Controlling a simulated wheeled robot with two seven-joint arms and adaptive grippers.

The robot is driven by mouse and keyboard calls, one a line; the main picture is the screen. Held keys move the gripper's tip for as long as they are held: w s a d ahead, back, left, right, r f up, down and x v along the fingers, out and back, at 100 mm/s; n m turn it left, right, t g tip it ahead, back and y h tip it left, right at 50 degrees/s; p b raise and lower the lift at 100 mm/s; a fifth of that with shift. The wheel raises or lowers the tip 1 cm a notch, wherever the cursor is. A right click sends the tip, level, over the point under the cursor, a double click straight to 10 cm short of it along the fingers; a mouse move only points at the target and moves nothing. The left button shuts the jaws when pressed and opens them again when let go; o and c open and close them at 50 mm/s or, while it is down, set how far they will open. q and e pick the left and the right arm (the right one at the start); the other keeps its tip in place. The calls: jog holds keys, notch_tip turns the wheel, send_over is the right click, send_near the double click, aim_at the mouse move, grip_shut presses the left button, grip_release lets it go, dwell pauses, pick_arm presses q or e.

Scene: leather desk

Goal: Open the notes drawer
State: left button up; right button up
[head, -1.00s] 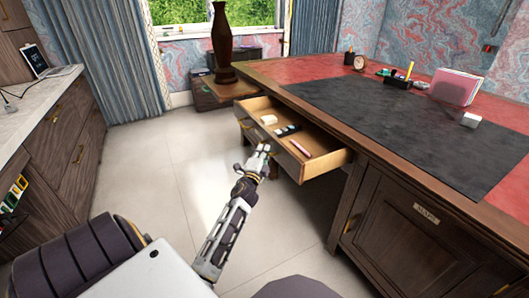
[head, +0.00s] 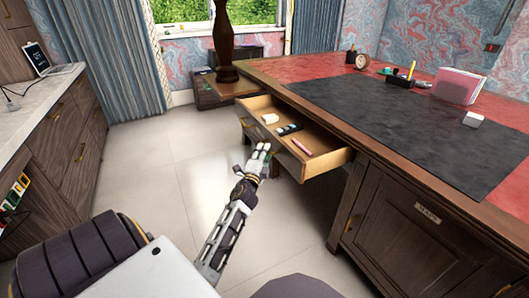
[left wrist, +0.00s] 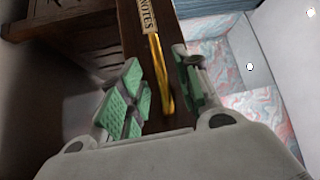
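The notes drawer (head: 318,163) stands pulled out from the desk's left side in the head view, its inside visible. Its front shows in the left wrist view with a "NOTES" label (left wrist: 148,16) and a long brass handle (left wrist: 161,75). My left gripper (head: 262,148) is just in front of the drawer front. In the left wrist view the fingers of my left gripper (left wrist: 158,92) are apart, with green pads, and the handle appears between them with gaps on both sides. My right gripper is not in view.
In the drawer lie a whitish block (head: 270,118), dark small items (head: 289,130) and a pink item (head: 301,146). The desk (head: 390,125) has a cabinet door (head: 410,225) at the right. A tall dark vase (head: 224,45) stands behind. Floor (head: 150,165) left of the drawer is clear.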

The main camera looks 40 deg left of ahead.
pick_arm(q)
jog(key=v, duration=0.6)
dwell(0.9)
